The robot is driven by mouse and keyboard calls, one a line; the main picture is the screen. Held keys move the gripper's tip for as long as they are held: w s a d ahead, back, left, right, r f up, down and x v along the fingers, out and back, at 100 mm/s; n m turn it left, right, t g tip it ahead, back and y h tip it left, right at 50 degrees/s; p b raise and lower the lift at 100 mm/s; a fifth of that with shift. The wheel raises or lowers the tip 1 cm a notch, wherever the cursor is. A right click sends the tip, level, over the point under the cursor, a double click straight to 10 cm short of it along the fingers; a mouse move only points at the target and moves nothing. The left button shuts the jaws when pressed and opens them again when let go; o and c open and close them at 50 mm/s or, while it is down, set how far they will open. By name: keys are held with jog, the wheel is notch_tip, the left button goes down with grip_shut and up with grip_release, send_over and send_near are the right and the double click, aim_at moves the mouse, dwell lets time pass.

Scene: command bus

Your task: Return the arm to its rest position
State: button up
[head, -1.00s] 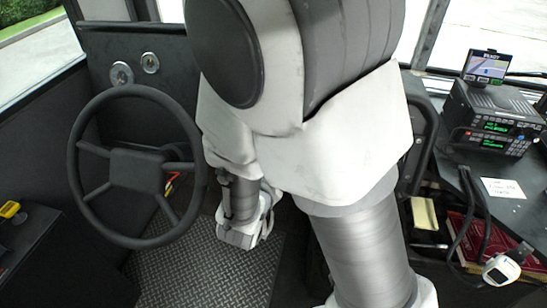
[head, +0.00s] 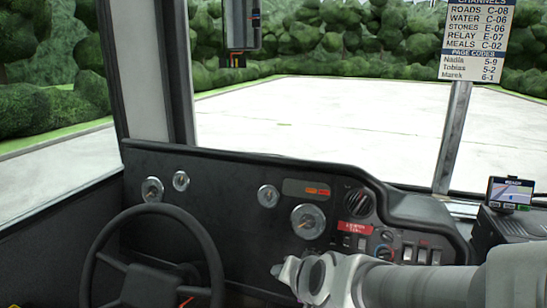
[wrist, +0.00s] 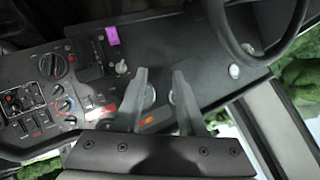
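My gripper (wrist: 160,78) shows in the wrist view with its two grey fingers apart and nothing between them. It is in front of the dashboard, with dials and the orange indicator label behind the fingers. In the head view, part of my arm (head: 345,280) shows low in the middle and right, in front of the dashboard (head: 235,225). I cannot make out the fingers there.
The steering wheel (head: 212,255) is at the lower left and also shows at the upper right of the wrist view (wrist: 300,35). A small screen (head: 510,193) stands on a radio unit at the right. A channel sign (head: 474,40) hangs at the windshield.

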jog(key=s+d+r+n+g+h+p, duration=0.1)
jog(key=s+d+r+n+g+h, duration=0.15)
jog(key=s+d, duration=0.45)
jog(key=s+d+r+n+g+h, duration=0.1)
jog(key=s+d+r+n, duration=0.1)
jog(key=s+d+r, duration=0.45)
notch_tip(320, 180, up, 13)
jog(key=s+a+p, duration=0.1)
jog(key=a+p, duration=0.1)
jog(key=p, duration=1.4)
jog(key=shift+s, duration=0.3)
jog(key=shift+f+y, duration=0.1)
jog(key=shift+y, duration=0.15)
